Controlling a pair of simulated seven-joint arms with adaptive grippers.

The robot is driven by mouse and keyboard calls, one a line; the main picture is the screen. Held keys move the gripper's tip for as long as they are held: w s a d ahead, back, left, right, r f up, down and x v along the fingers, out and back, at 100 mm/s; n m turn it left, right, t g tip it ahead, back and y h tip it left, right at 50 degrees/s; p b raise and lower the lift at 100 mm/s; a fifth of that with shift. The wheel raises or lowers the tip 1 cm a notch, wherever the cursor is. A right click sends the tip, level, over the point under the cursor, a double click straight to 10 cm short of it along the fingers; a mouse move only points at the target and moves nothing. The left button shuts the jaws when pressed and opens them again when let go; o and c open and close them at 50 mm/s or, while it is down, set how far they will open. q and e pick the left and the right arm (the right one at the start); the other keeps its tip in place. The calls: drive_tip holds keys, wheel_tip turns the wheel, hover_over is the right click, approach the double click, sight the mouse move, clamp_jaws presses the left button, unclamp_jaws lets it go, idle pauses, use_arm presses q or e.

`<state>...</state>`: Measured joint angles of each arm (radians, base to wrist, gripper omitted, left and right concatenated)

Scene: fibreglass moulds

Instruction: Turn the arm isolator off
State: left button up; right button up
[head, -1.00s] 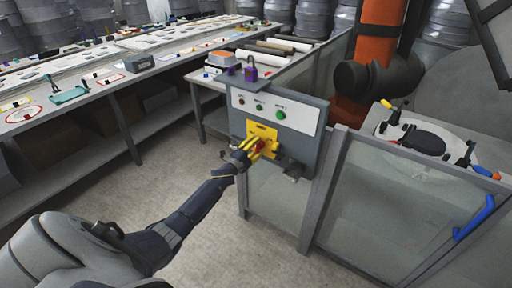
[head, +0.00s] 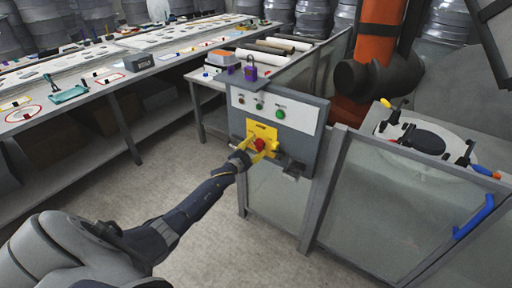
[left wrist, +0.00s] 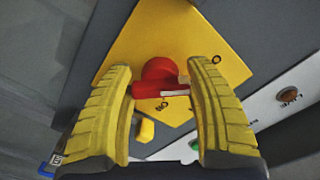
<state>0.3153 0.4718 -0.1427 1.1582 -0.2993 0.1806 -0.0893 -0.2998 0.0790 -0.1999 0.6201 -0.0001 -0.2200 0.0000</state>
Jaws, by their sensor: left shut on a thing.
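The arm isolator is a red rotary knob (head: 260,145) on a yellow plate (head: 261,130), on the front of a grey control box. In the left wrist view the red knob (left wrist: 160,78) has its bar lying roughly across the picture, between my yellow fingers. A marking that looks like "ON" is below the bar, and an "O" is at the right of the plate. My left gripper (left wrist: 159,80) is shut on the knob, one finger at each side. It also shows in the head view (head: 258,153). My right gripper is out of view.
The control box (head: 311,123) has a white panel with a green button (head: 280,115) and smaller lights. A purple padlock (head: 250,72) is on top. Glass fence panels (head: 375,200) stand to the right. A long workbench (head: 100,80) is at left, with clear floor between.

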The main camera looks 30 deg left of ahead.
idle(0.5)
use_arm(q)
drive_tip(key=o, duration=1.2)
drive_tip(key=s, duration=1.2)
drive_tip(key=shift+a, duration=0.3)
